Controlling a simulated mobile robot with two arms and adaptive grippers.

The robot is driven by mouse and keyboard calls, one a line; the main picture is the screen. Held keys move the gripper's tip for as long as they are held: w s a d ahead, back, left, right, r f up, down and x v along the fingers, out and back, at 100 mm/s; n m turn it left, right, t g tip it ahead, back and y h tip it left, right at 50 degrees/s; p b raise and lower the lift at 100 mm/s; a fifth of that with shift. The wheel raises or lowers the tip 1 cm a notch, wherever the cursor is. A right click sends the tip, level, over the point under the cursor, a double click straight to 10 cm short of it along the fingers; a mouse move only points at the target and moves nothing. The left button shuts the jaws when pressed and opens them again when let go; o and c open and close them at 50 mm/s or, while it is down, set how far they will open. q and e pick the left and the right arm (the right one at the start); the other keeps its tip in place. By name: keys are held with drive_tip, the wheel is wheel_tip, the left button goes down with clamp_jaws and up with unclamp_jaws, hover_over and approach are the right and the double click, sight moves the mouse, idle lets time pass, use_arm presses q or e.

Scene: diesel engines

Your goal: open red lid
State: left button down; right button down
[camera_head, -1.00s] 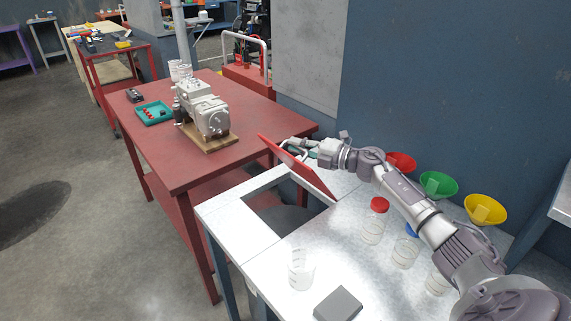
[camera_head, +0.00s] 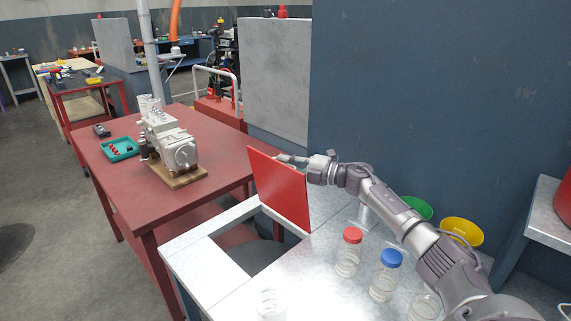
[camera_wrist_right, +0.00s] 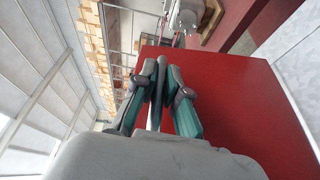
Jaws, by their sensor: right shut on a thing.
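The red lid (camera_head: 280,190) stands raised, close to upright, at the far edge of a rectangular opening in the metal worktop. Its broad red face shows in the head view, and it also fills much of the right wrist view (camera_wrist_right: 235,100). My right gripper (camera_head: 288,158) is at the lid's upper part, on its far side. In the right wrist view its teal-padded fingers (camera_wrist_right: 160,92) are closed around the lid's light handle (camera_wrist_right: 155,113). The fingers partly hide the handle. My left gripper is out of view.
The metal worktop (camera_head: 210,290) has a dark opening (camera_head: 250,254). Jars with a red cap (camera_head: 352,235) and a blue cap (camera_head: 391,258) stand right of it. Green (camera_head: 417,207) and yellow (camera_head: 462,231) funnels are near my arm. A red table (camera_head: 190,205) with an engine adjoins behind.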

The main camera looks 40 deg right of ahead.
drive_tip(key=shift+d, duration=0.1)
drive_tip(key=c, duration=1.5)
unclamp_jaws()
drive_tip(key=v, duration=0.7)
drive_tip(key=shift+s+d, duration=0.15)
drive_tip(key=shift+s, duration=0.15)
